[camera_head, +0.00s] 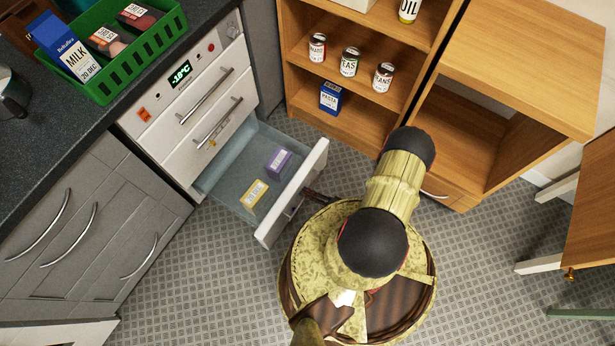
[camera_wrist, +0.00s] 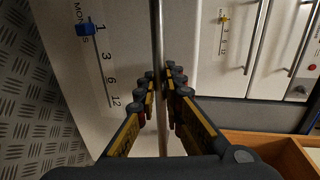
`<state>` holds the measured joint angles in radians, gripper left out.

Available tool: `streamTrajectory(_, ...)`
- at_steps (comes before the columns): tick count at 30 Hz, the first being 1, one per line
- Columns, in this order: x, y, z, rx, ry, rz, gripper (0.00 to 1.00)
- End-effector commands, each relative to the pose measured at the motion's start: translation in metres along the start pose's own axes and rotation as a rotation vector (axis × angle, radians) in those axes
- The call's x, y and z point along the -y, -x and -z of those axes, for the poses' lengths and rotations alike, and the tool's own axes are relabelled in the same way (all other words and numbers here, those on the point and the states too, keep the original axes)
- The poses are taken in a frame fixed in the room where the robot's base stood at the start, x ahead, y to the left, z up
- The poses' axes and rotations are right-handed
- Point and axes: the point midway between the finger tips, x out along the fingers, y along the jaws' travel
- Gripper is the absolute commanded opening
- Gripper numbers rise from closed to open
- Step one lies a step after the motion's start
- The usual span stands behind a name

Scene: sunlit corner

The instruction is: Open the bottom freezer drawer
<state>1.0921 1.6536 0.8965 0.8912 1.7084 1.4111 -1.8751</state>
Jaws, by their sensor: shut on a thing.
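The white freezer (camera_head: 188,110) stands at the left with a display reading -18°C. Its bottom drawer (camera_head: 258,185) is pulled well out, with a yellow box (camera_head: 254,194) and a purple box (camera_head: 278,161) inside. The two drawers above are closed. My gripper (camera_head: 308,196) is at the drawer's front, mostly hidden by my arm in the head view. In the wrist view my gripper (camera_wrist: 162,90) is shut on the long metal handle (camera_wrist: 156,40) of the bottom drawer. The drawer front carries a months scale with a blue slider (camera_wrist: 86,30).
A wooden shelf unit (camera_head: 345,118) with cans stands behind, and an open wooden cabinet (camera_head: 470,150) at the right. A green crate (camera_head: 125,75) sits on the dark counter (camera_head: 50,140). The patterned floor (camera_head: 200,270) in front is clear.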

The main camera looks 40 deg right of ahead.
Motion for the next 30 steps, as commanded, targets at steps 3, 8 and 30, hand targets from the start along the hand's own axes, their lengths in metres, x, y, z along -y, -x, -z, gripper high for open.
streamTrajectory(3, -0.0022, 0.0011, -0.0008, -0.004, -0.003, -0.006, 0.0)
streamTrajectory(8, -0.0027, 0.0011, -0.0009, -0.004, -0.004, -0.007, 0.0)
streamTrajectory(30, 0.0034, 0.0015, -0.0003, -0.002, -0.003, -0.003, 0.26)
